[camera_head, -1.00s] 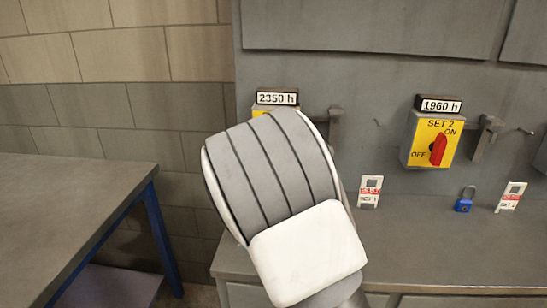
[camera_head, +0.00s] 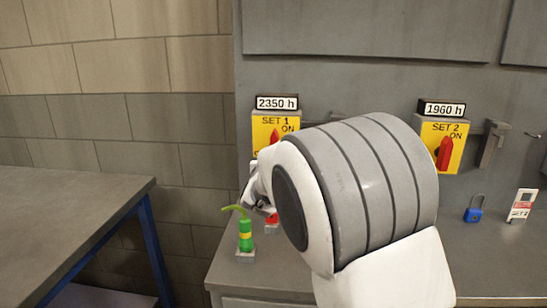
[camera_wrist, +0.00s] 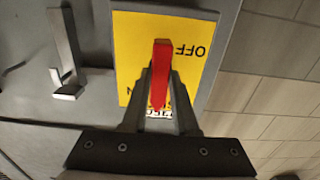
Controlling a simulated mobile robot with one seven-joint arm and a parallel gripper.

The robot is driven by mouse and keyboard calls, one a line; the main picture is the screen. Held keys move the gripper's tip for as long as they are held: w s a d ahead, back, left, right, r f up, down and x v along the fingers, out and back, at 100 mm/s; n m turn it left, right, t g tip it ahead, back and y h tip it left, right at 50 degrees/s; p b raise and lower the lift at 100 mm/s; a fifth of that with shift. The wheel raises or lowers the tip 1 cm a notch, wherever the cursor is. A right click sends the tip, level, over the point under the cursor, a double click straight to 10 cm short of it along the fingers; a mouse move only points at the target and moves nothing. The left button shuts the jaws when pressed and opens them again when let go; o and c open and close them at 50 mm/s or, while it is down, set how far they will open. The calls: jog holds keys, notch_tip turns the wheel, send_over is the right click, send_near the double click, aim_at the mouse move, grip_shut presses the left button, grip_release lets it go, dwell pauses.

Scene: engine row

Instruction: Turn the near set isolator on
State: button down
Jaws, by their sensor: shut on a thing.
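The SET 1 isolator (camera_head: 262,128) is a yellow box with a red handle (camera_head: 275,136) on the grey cabinet. In the wrist view its yellow plate (camera_wrist: 135,30) appears upside down, with OFF legible and ON partly covered. My gripper (camera_wrist: 161,72) is shut on the red handle (camera_wrist: 162,52), which stands roughly upright between OFF and ON. In the head view my arm hides the fingers and the box's lower right. The SET 2 isolator (camera_head: 458,140), with its red handle (camera_head: 444,152), is to the right and apart from my gripper.
A green item with a hooked top (camera_head: 245,236) stands on the cabinet ledge below SET 1, beside a small red item (camera_head: 272,219). A blue padlock (camera_head: 474,209) and a tag (camera_head: 522,205) are at right. A metal bracket (camera_wrist: 66,55) is beside the yellow plate. A table (camera_head: 60,225) is at left.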

dwell(0.5)
jog(key=c, duration=0.7)
grip_release()
jog(key=s, duration=0.5)
jog(key=s+p, duration=0.1)
jog(key=s, duration=1.1)
jog(key=shift+s+a, duration=0.2)
jog(key=shift+a, duration=0.1)
jog(key=s+d+r+n+g+y+p, duration=0.2)
jog(key=s+d+r+g+y+p, duration=0.3)
jog(key=s+d+r+g+p, duration=0.15)
jog(key=s+d+g+h+p, duration=0.1)
jog(key=s+d+g, duration=0.1)
jog(key=s+d, duration=0.2)
jog(key=s+d+f+m+g+h+p, duration=0.1)
jog(key=s+d+g+h+p, duration=0.1)
jog(key=s+d, duration=0.3)
jog(key=s+d+g+h+p, duration=0.1)
jog(key=s+d, duration=0.3)
jog(key=s, duration=0.5)
jog(key=shift+s+d+f+m+g, duration=0.25)
jog(key=shift+d+f+m+g, duration=0.05)
jog(key=shift+f+m+g, duration=0.15)
